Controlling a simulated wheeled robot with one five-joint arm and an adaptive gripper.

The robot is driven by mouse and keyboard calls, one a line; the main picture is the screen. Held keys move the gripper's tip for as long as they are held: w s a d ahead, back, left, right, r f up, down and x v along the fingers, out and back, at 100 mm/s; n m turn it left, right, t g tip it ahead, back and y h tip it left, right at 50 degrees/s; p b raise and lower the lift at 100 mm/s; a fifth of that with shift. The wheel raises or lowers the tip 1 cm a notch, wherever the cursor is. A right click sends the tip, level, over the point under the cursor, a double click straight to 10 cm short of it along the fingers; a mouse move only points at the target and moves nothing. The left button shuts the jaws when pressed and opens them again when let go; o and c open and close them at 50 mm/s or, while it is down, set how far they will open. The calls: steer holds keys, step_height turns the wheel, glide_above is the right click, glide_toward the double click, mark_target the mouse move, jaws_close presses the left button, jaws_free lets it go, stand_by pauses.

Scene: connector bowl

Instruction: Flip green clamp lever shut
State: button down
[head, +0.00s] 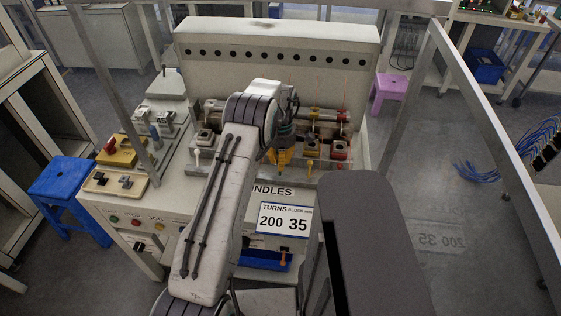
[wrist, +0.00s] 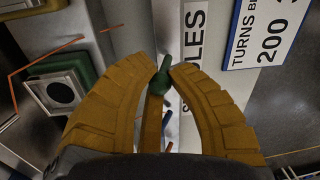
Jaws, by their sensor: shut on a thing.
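The green clamp lever (wrist: 159,84) is between the tips of my yellow fingers in the wrist view, its thin end poking out past them. My gripper (wrist: 160,72) is closed around it, with a finger on each side. The green clamp body (wrist: 66,82), with a pale square top and dark opening, is at the left of the wrist view. In the head view my gripper (head: 284,160) is at the front edge of the bench fixture. The green clamp is hidden there behind my arm and gripper.
A yellow clamp (head: 312,147) and a red clamp (head: 339,150) stand just right of my gripper. A white clamp (head: 204,139) is to its left. A pale panel (head: 277,45) rises behind, and a sign (head: 285,221) reading 200 35 is below.

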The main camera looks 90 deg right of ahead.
steer(key=c, duration=1.1)
jaws_free()
steer(key=r, duration=0.8)
steer(key=d+r, duration=0.1)
steer(key=r, duration=0.3)
steer(key=shift+s, duration=0.1)
steer(key=shift+c, duration=0.2)
